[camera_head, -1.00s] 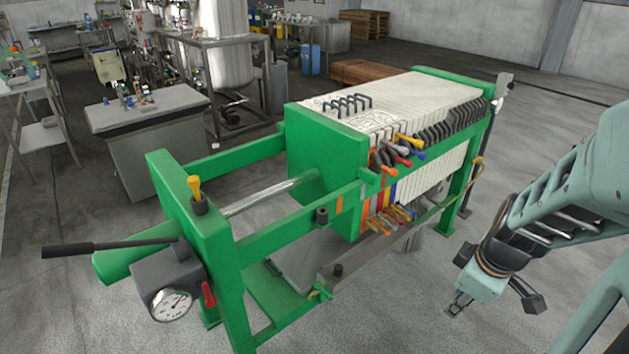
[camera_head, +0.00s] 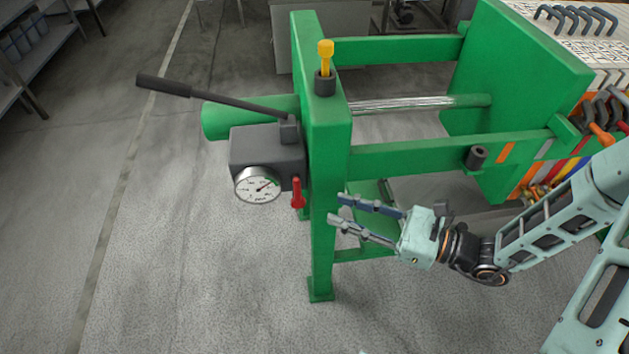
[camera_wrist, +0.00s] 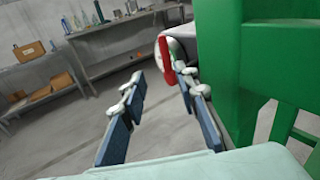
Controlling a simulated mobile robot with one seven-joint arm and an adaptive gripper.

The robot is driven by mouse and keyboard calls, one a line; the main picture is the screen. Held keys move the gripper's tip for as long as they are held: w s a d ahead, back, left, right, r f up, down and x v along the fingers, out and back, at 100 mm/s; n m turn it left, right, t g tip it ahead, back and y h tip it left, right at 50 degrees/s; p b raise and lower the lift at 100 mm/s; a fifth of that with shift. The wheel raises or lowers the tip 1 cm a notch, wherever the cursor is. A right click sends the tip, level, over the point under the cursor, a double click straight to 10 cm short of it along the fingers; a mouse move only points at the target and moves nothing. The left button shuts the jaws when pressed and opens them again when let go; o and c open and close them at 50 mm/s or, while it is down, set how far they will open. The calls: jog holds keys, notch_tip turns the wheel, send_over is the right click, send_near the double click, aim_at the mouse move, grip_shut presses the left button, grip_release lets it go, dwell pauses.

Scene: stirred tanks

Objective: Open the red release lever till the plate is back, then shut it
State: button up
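The red release lever (camera_head: 298,193) hangs down from the grey pump block (camera_head: 268,148), beside the round gauge (camera_head: 259,185), on the near left end of the green press frame. In the wrist view the red lever (camera_wrist: 166,58) shows ahead, beyond the fingertips and near the right finger. My gripper (camera_head: 336,211) is open and empty, to the right of the lever and a little lower, apart from it. In the head view the green plate (camera_head: 515,95) stands against the filter pack, with the shiny rod (camera_head: 420,103) reaching to it.
A green post (camera_head: 325,170) stands between the lever and my gripper in the head view; it is close on the right in the wrist view. A long black pump handle (camera_head: 205,95) sticks out left. The floor in front is clear.

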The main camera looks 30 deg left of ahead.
aim_at(298, 201)
jog(key=shift+m+y, duration=0.3)
jog(key=shift+m, duration=0.1)
jog(key=a, duration=1.1)
jog(key=shift+s+a+r+b, duration=0.15)
jog(key=shift+s+r+b, duration=0.1)
jog(key=shift+b, duration=0.05)
jog(key=shift+c, duration=0.2)
grip_shut()
